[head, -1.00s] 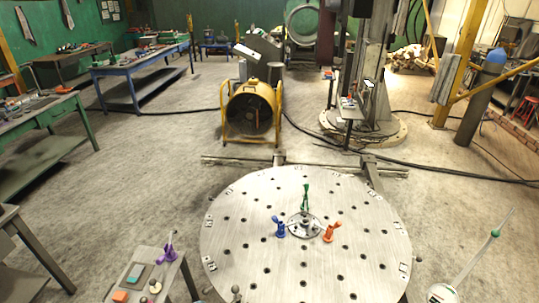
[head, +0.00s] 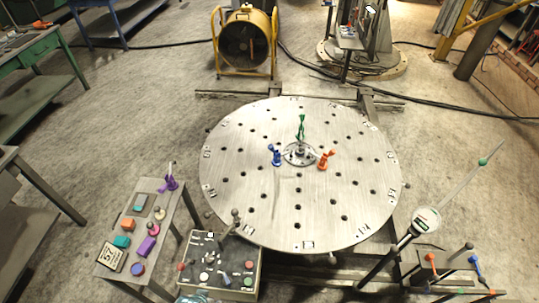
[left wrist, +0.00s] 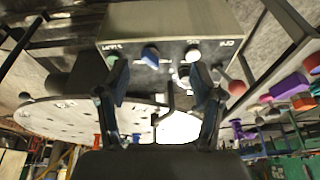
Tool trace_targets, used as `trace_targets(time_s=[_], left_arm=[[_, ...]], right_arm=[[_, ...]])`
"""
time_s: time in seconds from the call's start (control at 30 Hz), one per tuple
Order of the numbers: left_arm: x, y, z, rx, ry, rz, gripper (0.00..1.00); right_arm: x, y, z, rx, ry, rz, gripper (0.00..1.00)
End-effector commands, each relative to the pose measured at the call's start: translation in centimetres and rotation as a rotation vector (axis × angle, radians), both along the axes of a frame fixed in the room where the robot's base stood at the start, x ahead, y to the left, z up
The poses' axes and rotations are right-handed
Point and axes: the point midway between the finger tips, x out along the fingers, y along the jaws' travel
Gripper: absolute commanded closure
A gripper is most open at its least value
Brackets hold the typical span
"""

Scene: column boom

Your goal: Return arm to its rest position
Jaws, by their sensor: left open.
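My left gripper (left wrist: 160,88) shows in the left wrist view with its two dark fingers spread apart and nothing between them. The gap between the fingers and the box cannot be judged. In the head view the control box (head: 258,272) stands at the near edge of the round perforated table (head: 270,215). My left arm is not clearly visible there. My right gripper is in neither view.
Blue (head: 276,156), orange (head: 324,160) and green (head: 301,128) clamps stand around the table's hub. A side bench (head: 190,215) with coloured blocks is at left. A dial gauge (head: 426,219) with a long rod is at right.

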Motion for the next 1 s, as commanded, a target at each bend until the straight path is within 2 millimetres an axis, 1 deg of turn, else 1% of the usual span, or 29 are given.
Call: trace_targets(time_s=[0.03, 0.17, 0.27, 0.37, 0.47, 0.5, 0.53, 0.57, 0.6, 0.63, 0.67, 0.7, 0.77, 0.8, 0.9, 1.0], left_arm=[[0.2, -0.1, -1.4, 0.001, 0.008, -0.002, 0.33], [0.6, -0.2, -5.1, 0.001, 0.022, -0.007, 0.33], [0.7, -0.3, -8.3, 0.001, 0.036, -0.011, 0.33], [0.5, -0.3, -12.1, 0.002, 0.052, -0.014, 0.33], [-0.3, -0.3, -16.7, 0.004, 0.072, -0.018, 0.33], [-0.9, -0.2, -18.9, 0.004, 0.082, -0.020, 0.33], [-1.4, -0.2, -20.7, 0.005, 0.089, -0.021, 0.33], [-2.2, -0.1, -22.6, 0.006, 0.099, -0.023, 0.33], [-3.3, 0.1, -25.1, 0.008, 0.111, -0.025, 0.33], [-4.3, 0.2, -26.9, 0.008, 0.119, -0.027, 0.33], [-5.3, 0.4, -28.6, 0.010, 0.128, -0.029, 0.33], [-6.9, 0.6, -30.7, 0.010, 0.139, -0.032, 0.33], [-9.4, 1.0, -33.5, 0.013, 0.155, -0.035, 0.33], [-11.0, 1.3, -35.0, 0.014, 0.164, -0.037, 0.33], [-14.8, 2.0, -37.8, 0.017, 0.183, -0.043, 0.33], [-17.7, 2.6, -39.2, 0.020, 0.197, -0.047, 0.33]], right_arm=[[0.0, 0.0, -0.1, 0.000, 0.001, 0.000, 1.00], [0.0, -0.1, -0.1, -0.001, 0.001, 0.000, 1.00], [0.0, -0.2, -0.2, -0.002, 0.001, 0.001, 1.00], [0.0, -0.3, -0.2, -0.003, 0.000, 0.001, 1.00], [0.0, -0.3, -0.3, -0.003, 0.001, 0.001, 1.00], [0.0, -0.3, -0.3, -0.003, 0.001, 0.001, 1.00], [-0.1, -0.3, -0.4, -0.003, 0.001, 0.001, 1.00], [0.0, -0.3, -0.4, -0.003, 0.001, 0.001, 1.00], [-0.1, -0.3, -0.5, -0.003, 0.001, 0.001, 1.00], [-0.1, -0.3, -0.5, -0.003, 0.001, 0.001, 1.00], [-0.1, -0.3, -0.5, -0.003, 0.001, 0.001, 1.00], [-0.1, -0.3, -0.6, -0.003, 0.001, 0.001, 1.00], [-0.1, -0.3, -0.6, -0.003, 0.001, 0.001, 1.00], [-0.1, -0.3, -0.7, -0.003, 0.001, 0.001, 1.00], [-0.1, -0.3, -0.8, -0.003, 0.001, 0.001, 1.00], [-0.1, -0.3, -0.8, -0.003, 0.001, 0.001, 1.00]])
